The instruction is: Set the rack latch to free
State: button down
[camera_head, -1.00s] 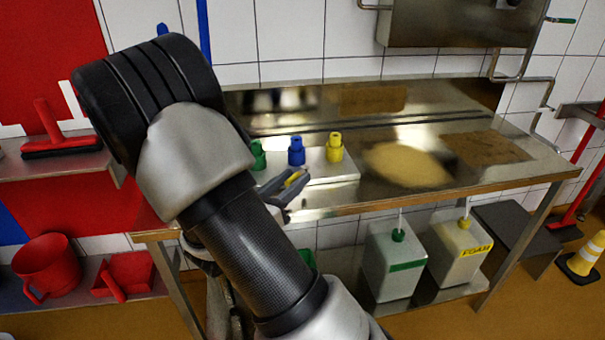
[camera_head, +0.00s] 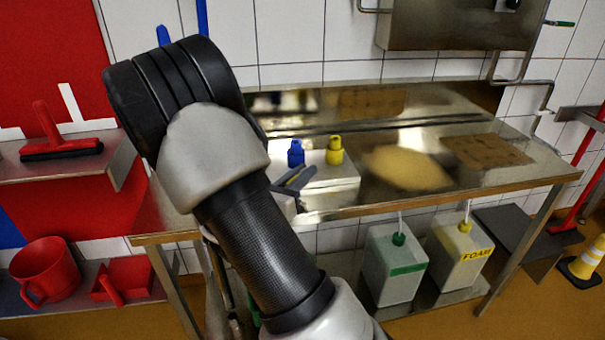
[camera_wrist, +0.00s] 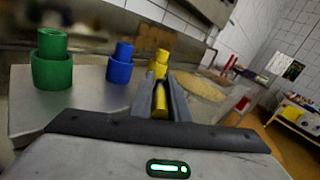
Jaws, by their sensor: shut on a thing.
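My gripper (camera_head: 295,180) is over the front of the steel bench, in front of a pale block (camera_head: 340,180). In the wrist view its two fingers (camera_wrist: 161,100) are closed around a small yellow piece (camera_wrist: 160,103). I cannot tell whether this piece is the rack latch, nor which way any latch is set. The block carries a yellow fitting (camera_head: 334,150), a blue fitting (camera_head: 296,153) and a green fitting (camera_wrist: 52,62). The yellow fitting stands just beyond the fingertips in the wrist view. My arm hides the green one in the head view.
The steel bench (camera_head: 400,200) has a brown mat (camera_head: 487,151) at the right. Two white jugs (camera_head: 396,265) (camera_head: 458,252) stand below. Red tools, including a bucket (camera_head: 46,268), are on the left shelves. A steel cabinet (camera_head: 460,22) hangs on the wall.

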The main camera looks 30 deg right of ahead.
jog(key=shift+m+g+p, duration=0.3)
jog(key=shift+g+p, duration=0.05)
jog(key=shift+g, duration=0.15)
jog(key=shift+r+m+g+h+p, duration=0.15)
jog(key=shift+m+g+h+p, duration=0.35)
jog(key=shift+g, duration=0.2)
jog(key=m+g+h+p, duration=0.1)
jog(key=m+g, duration=0.1)
jog(key=g, duration=0.1)
jog(key=shift+w+g+p, duration=0.15)
jog(key=shift+g+p, duration=0.15)
jog(key=m+g, duration=0.2)
jog(key=g, duration=0.1)
jog(key=m+g+p, duration=0.1)
jog(key=m+g, duration=0.2)
jog(key=g, duration=0.1)
jog(key=shift+f, duration=0.2)
jog(key=shift+m+g+y, duration=0.3)
jog(key=shift+g, duration=0.2)
jog(key=c, duration=1.7)
grip_release()
jog(key=shift+c, duration=0.2)
jog(key=shift+w, duration=0.1)
